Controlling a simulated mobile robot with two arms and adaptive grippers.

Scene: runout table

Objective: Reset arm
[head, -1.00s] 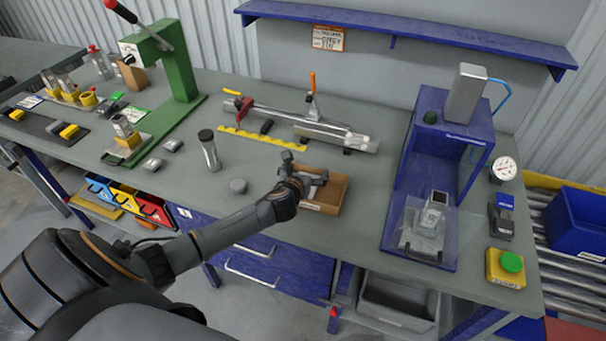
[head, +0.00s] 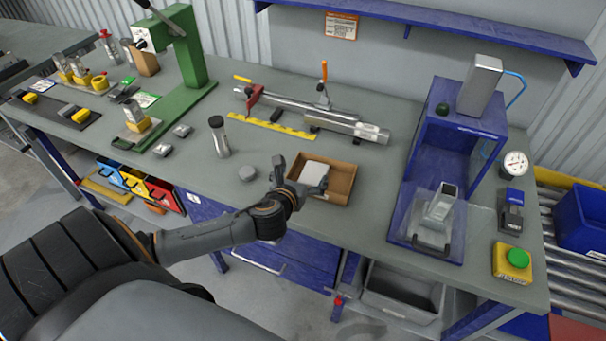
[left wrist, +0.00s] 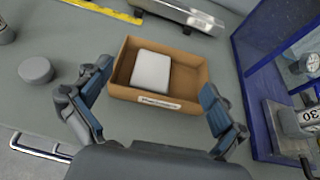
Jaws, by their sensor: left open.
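My left gripper (head: 301,176) reaches in from the left in the head view and is at the near left side of a small brown cardboard box. In the left wrist view the two fingers (left wrist: 155,106) are spread wide with nothing between them. The cardboard box (left wrist: 193,104) lies just beyond the fingers, and a white block (left wrist: 152,71) lies inside it. The box also shows in the head view (head: 339,193), partly behind the gripper. My right gripper is in neither view.
A grey round disc (head: 247,174) and a dark-capped cylinder (head: 220,140) stand left of the gripper. A green press (head: 188,60) stands back left. A blue fixture (head: 441,150) and a green button on a yellow box (head: 512,266) stand right. A yellow ruler (head: 272,126) lies behind.

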